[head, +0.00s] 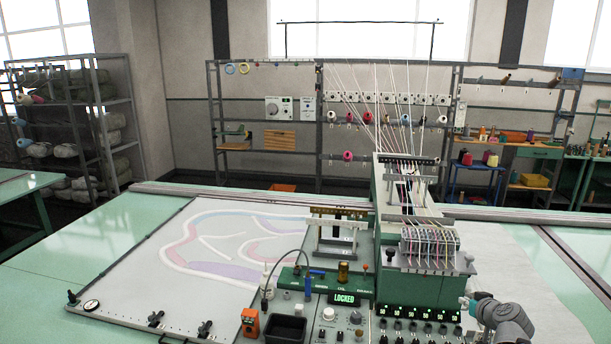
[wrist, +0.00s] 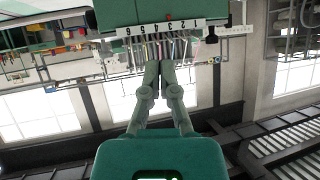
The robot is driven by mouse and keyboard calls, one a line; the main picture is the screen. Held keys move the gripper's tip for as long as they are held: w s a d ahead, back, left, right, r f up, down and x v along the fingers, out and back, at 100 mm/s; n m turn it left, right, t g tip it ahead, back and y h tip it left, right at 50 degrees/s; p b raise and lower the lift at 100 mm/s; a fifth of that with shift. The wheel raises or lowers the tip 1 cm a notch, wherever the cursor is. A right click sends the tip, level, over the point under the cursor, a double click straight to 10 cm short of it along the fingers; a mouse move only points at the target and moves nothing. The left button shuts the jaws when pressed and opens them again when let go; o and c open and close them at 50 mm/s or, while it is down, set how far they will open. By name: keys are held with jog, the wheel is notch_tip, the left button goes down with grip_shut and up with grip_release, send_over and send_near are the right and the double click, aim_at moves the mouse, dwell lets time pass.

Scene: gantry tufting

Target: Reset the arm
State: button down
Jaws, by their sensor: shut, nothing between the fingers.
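My gripper (wrist: 159,68) shows in the wrist view with its two fingers together and nothing between them. Its tips appear just in front of several coloured threads (wrist: 177,48) below a white numbered strip (wrist: 160,29) on the green tufting head; I cannot tell whether they touch. In the head view, grey links of my arm (head: 503,316) stand at the lower right, beside the machine's front; the fingers cannot be made out there. The green tufting machine (head: 388,200) carries a row of coloured threads at its front. Its display (head: 344,299) reads LOCKED.
A framed cloth (head: 120,285) with pale coloured curves lies left of the machine. A black bin (head: 286,329) and an orange box (head: 250,322) stand at the front. A yarn rack (head: 390,115) stands behind. The cloth right of my arm is clear.

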jog(key=s+a+f+n+g+y+b, duration=0.1)
jog(key=a+f+g+b, duration=0.2)
jog(key=a+f, duration=0.55)
jog(key=s+a+f+n+g+y+b, duration=0.15)
jog(key=a+f+g+b, duration=0.35)
jog(key=a, duration=0.6)
jog(key=s+a+f+m+g+h+b, duration=0.1)
jog(key=s+a+f+g+b, duration=0.3)
jog(key=a+f, duration=0.7)
jog(key=shift+s+a+m+h+b, duration=0.25)
jog(key=shift+s+h+b, duration=0.65)
jog(key=shift+s, duration=1.2)
jog(key=shift+d, duration=0.1)
jog(key=shift+d, duration=0.15)
